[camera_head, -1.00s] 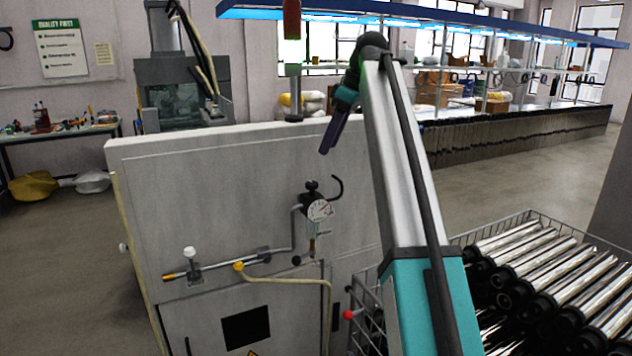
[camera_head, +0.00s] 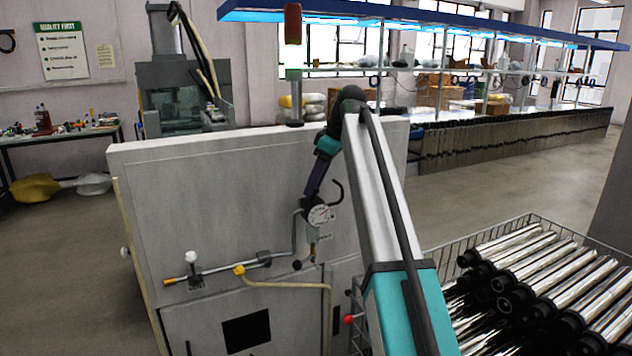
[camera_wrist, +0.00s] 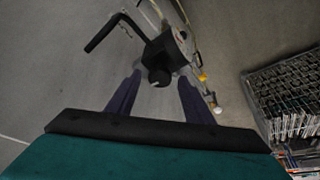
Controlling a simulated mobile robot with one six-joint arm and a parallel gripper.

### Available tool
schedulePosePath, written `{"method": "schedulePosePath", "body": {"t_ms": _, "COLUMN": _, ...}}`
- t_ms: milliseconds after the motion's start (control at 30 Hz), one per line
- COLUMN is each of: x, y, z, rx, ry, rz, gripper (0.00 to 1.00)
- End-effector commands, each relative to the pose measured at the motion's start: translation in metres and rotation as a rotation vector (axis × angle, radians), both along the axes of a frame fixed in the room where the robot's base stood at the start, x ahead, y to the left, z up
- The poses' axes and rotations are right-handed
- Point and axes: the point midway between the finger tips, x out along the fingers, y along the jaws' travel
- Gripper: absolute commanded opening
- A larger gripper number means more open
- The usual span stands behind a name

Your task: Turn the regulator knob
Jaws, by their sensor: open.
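The regulator is a black block with a round white gauge (camera_head: 320,215) on the front of the grey cabinet. Its body (camera_wrist: 163,50) shows at the top of the wrist view, with the small black regulator knob (camera_wrist: 158,77) toward me. My gripper (camera_wrist: 160,79) is open, with its two dark purple fingers on either side of the knob and visible gaps. In the head view my gripper (camera_head: 311,194) points down at the top of the regulator and hides the knob. I cannot tell how far the fingertips reach along the knob.
A curved black hook (camera_head: 338,190) sticks out beside the regulator. Pipes with a yellow fitting (camera_head: 239,270) run below it on the cabinet (camera_head: 220,190). A wire basket (camera_head: 535,217) of metal tubes stands at the right.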

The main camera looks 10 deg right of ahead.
Motion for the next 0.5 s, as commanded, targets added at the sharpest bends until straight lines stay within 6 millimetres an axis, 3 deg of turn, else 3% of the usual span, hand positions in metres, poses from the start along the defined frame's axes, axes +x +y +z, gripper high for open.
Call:
{"method": "schedulePosePath", "body": {"t_ms": 367, "x": 0.0007, "y": 0.0009, "z": -0.0035, "rx": 0.000, "ry": 0.000, "rz": 0.000, "gripper": 0.47}}
{"method": "schedulePosePath", "body": {"t_ms": 500, "x": 0.0006, "y": 0.0007, "z": -0.0034, "rx": 0.000, "ry": 0.000, "rz": -0.001, "gripper": 0.25}}
